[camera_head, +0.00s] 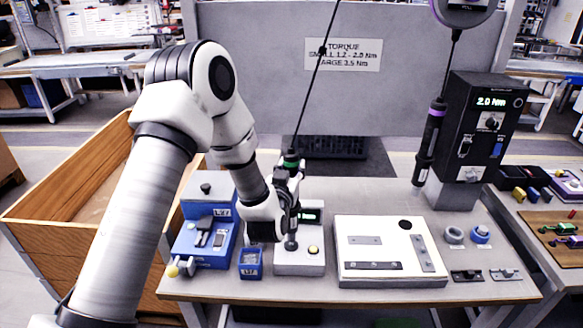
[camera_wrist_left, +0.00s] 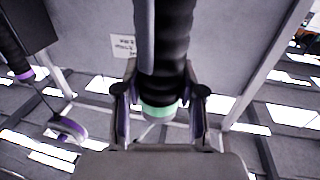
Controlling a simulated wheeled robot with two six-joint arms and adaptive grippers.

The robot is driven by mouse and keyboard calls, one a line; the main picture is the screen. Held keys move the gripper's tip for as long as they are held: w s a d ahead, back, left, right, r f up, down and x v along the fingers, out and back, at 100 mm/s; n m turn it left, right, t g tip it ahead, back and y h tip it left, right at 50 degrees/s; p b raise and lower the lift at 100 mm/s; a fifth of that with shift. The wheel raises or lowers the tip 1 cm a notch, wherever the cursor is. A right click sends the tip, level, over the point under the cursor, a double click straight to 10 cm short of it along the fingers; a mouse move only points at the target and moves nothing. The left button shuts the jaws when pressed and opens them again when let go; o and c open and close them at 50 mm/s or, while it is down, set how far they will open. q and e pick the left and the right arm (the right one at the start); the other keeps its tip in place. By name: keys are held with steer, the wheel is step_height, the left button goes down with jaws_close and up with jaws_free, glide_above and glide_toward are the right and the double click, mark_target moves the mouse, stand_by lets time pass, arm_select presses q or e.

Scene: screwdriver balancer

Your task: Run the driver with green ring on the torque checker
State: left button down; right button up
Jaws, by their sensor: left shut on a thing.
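The driver with the green ring (camera_head: 290,160) hangs upright on a slanting cable. My left gripper (camera_head: 287,185) is shut around it just below the ring. In the left wrist view, my left gripper's fingers (camera_wrist_left: 164,92) flank the black driver body, and the green ring (camera_wrist_left: 160,109) shows between them. The torque checker (camera_head: 299,263) is a white box with a small green-lit display and a yellow button. The driver's lower end is over the checker, partly hidden by my gripper; I cannot tell whether the tip touches it. My right gripper is not in view.
A purple-ringed driver (camera_head: 431,140) hangs at right beside a black controller (camera_head: 487,115) reading 2.0 Nm. A blue unit (camera_head: 207,240) and small blue bin (camera_head: 250,263) stand left of the checker. A white fixture plate (camera_head: 386,282) lies right of it. A torque sign (camera_head: 343,54) is behind.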

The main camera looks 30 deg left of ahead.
arm_select(q)
steer(key=shift+f, duration=0.25)
steer(key=shift+f+b, duration=0.7)
steer(key=shift+b, duration=0.1)
steer(key=shift+f, duration=0.2)
stand_by(0.6)
steer(key=shift+s+d+f+b, duration=0.1)
steer(key=shift+s+f+b, duration=0.1)
steer(key=shift+f+b, duration=0.35)
stand_by(0.8)
steer(key=shift+r, duration=0.1)
